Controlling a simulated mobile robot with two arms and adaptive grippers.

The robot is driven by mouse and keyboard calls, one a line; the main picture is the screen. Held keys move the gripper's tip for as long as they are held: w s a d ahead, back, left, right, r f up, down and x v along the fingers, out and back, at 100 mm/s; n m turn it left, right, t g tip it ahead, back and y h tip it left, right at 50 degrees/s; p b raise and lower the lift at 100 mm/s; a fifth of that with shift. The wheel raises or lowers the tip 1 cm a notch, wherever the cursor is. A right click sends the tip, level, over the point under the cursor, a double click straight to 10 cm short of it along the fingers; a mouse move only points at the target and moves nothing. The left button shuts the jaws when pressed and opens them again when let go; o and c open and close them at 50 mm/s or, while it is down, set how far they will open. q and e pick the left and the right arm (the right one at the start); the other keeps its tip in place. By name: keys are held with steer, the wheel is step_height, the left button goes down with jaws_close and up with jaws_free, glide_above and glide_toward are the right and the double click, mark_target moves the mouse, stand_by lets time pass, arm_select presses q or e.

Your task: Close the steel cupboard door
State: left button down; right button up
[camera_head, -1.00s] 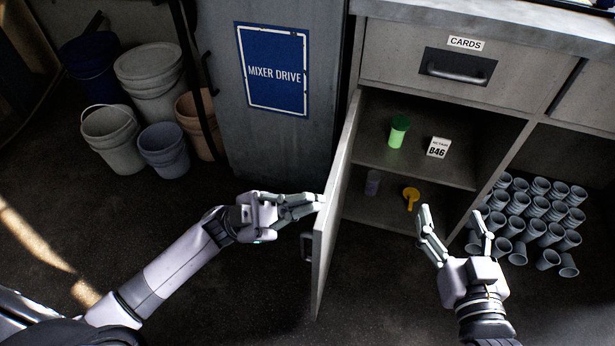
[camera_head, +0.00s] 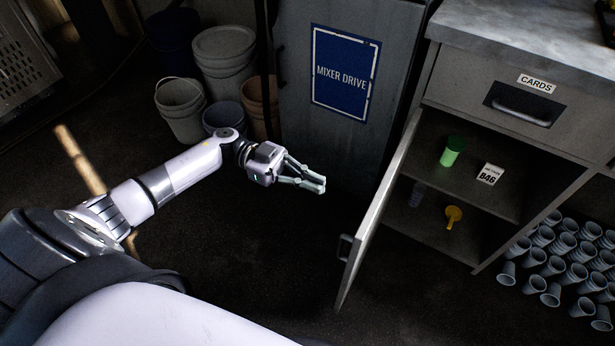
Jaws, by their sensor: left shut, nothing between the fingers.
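The steel cupboard door (camera_head: 378,213) stands wide open, swung out toward me from its hinge side at the left of the cupboard (camera_head: 480,200). A dark handle (camera_head: 345,247) is on its outer face near the free edge. My left gripper (camera_head: 322,187) is shut and empty, to the left of the door's outer face and apart from it. My right gripper is out of view.
Buckets (camera_head: 222,62) and the mixer drive cabinet (camera_head: 343,120) are behind my left arm.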

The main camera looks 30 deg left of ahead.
mark_target(369, 208)
arm_select(q)
steer(key=d, duration=0.9)
steer(key=shift+d+b, duration=0.25)
steer(key=shift+b, duration=0.1)
steer(key=shift+d+r, duration=0.1)
steer(key=shift+d, duration=0.05)
